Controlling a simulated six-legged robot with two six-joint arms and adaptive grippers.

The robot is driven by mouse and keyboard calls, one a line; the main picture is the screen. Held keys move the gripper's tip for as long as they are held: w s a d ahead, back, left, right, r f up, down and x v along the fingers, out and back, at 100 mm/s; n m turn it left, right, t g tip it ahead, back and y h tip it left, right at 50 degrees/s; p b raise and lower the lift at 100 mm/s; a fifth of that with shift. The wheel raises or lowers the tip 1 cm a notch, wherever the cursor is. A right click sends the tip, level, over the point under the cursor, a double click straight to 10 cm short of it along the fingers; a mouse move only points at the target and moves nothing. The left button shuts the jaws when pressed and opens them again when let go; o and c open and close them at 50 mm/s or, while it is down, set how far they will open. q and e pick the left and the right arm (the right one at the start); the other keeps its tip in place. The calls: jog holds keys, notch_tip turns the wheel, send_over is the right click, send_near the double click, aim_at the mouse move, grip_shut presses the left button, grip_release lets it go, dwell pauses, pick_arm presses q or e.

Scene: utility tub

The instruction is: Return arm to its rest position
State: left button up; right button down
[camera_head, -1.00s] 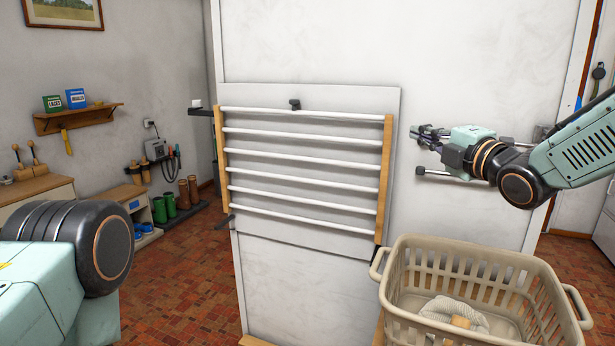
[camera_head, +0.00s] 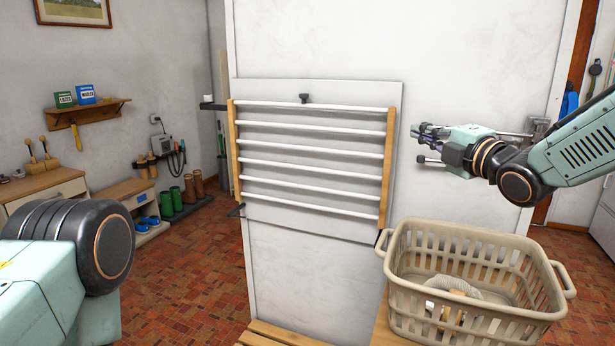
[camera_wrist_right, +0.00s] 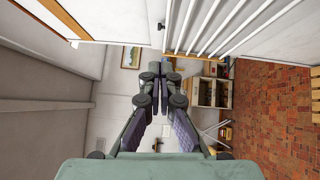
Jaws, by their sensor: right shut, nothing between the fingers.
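My right gripper (camera_head: 428,133) is raised in front of the white wall panel, to the right of the drying rack (camera_head: 312,165) in the head view. It is shut and holds nothing. It also shows in the right wrist view (camera_wrist_right: 159,75), with its fingers together and empty. The rack has white bars between wooden side rails and is folded flat against the panel. The gripper is apart from the rack in the head view. Of my left arm, only a rounded dark joint and pale green housing show at the lower left; its gripper is out of frame.
A beige laundry basket (camera_head: 475,240) with a pale, rope-like item inside stands below my right arm. A wooden slatted surface (camera_head: 270,335) lies at the bottom centre. Cabinets (camera_head: 45,188), a wall shelf (camera_head: 88,111) and boots (camera_head: 183,190) are at left. Brick-coloured floor between is clear.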

jog(key=s+f+m+g+h+b, duration=0.25)
jog(key=s+f+m, duration=0.35)
jog(key=f, duration=0.7)
jog(key=s+f+m+g+h+b, duration=0.1)
jog(key=s+f+m+g, duration=0.35)
jog(key=f, duration=0.85)
jog(key=s+f+m+g+h+b, duration=0.1)
jog(key=s+f+m+h+b, duration=0.1)
jog(key=s+f+m, duration=0.7)
pick_arm(q)
notch_tip(320, 180, down, 15)
jog(key=b, duration=0.9)
jog(key=shift+r, duration=0.15)
pick_arm(e)
jog(key=s+f+m+g+h, duration=0.1)
jog(key=s+f+m+g, duration=0.3)
jog(key=s+f, duration=2.7)
jog(key=g, duration=0.5)
jog(key=shift+s+f+h, duration=0.15)
jog(key=shift+s+h, duration=0.1)
jog(key=shift+h, duration=0.1)
